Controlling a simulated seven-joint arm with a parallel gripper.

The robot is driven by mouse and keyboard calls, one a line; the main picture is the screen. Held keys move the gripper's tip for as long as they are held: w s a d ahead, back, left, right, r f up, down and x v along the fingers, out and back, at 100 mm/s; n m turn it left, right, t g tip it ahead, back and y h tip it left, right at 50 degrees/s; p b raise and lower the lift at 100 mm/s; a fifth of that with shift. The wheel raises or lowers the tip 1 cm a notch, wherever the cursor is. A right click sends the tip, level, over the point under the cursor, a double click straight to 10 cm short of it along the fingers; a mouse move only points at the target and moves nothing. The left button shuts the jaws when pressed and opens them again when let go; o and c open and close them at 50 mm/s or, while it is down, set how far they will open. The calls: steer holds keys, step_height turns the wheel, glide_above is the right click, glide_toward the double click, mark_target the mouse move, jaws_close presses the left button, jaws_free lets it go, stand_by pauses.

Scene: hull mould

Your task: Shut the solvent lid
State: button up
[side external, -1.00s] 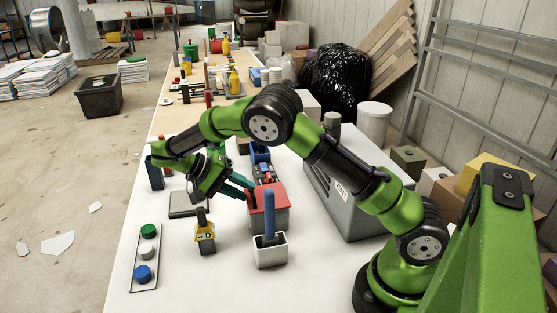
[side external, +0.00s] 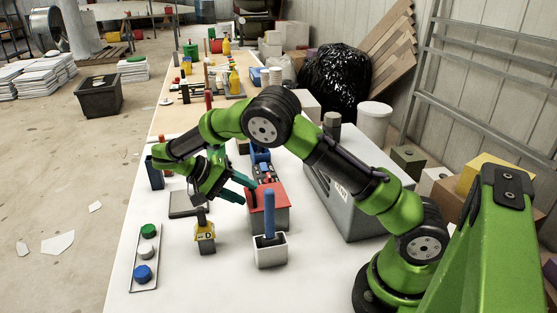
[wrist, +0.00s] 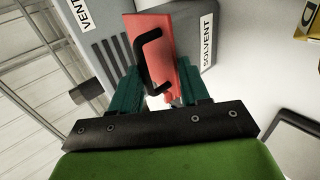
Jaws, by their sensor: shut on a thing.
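The grey solvent box (side external: 272,219) stands on the white table with its red lid (side external: 268,195) over the top. In the wrist view the red lid (wrist: 162,38) carries a black handle (wrist: 150,62), beside the SOLVENT label (wrist: 208,41). My gripper (side external: 250,192) is at the lid's left edge in the side view. In the wrist view its teal fingers (wrist: 163,88) stand on both sides of the lid and the handle's lower end, shut on the lid. The exact contact, and whether the lid sits fully down, cannot be told.
A white holder (side external: 270,252) with a blue upright handle stands in front of the box. A yellow-labelled block (side external: 204,236) and a button strip (side external: 144,258) lie at left. A large grey VENT case (side external: 350,205) is close on the right.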

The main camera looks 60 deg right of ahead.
steer(key=shift+a+f, duration=0.2)
steer(key=shift+a, duration=0.15)
steer(key=v, duration=0.7)
steer(key=shift+d+r, duration=0.15)
steer(key=shift+r, duration=0.2)
steer(key=shift+w, duration=0.15)
steer(key=s+d+r+n+t+y, duration=0.4)
steer(key=s+r+t+y, duration=0.1)
steer(key=s+r, duration=0.45)
steer(key=s+a+r+n+t+y, duration=0.1)
steer(key=s+a+t+y, duration=0.3)
steer(key=s+t, duration=0.5)
steer(key=s+a, duration=0.2)
steer(key=shift+s+a+r+t, duration=0.2)
steer(key=shift+s+t, duration=0.1)
steer(key=shift+s, duration=0.1)
